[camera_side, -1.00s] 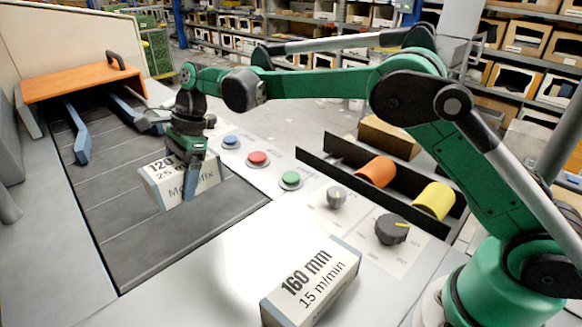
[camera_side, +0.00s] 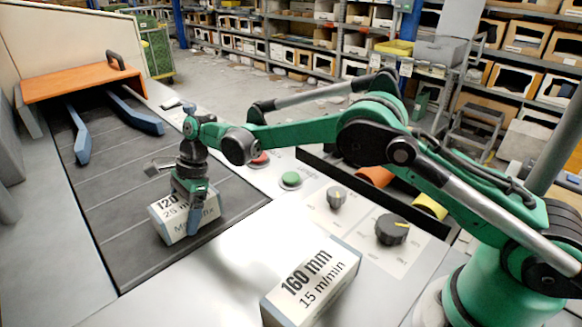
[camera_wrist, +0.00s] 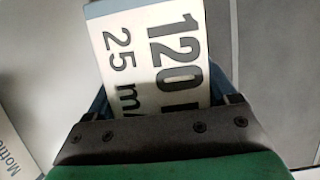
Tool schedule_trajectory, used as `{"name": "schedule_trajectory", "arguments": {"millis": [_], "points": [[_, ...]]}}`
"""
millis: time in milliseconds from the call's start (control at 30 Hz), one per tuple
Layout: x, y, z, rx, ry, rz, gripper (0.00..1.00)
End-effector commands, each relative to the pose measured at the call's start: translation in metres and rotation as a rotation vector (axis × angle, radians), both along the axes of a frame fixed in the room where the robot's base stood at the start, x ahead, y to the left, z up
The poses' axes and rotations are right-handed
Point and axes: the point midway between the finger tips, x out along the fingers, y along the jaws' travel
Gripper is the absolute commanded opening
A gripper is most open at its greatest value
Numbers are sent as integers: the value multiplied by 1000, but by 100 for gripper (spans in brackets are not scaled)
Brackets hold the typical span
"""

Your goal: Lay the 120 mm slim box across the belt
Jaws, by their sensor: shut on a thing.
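The 120 mm slim box (camera_side: 168,222) is white with blue-grey ends and is marked 120 and 25 m/min. In the side view it is over the near part of the dark belt (camera_side: 125,255); I cannot tell if its underside touches the belt. My gripper (camera_side: 192,218) is shut on it, with one blue finger in front of its printed face. In the wrist view the box (camera_wrist: 155,60) lies between the fingers, its print facing the camera. The gripper hides part of the box's lettering and its far side.
A 160 mm box (camera_side: 312,285) stands on the pale panel at the front. Blue guides (camera_side: 80,135) and an orange hood (camera_side: 75,80) are at the far end. The belt's middle is bare.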

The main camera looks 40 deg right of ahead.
Motion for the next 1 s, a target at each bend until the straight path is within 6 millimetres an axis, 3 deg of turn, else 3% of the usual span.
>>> {"name": "schedule_trajectory", "arguments": {"millis": [1000], "points": [[0, 0, -6, 0, 0, 0, 9]]}}
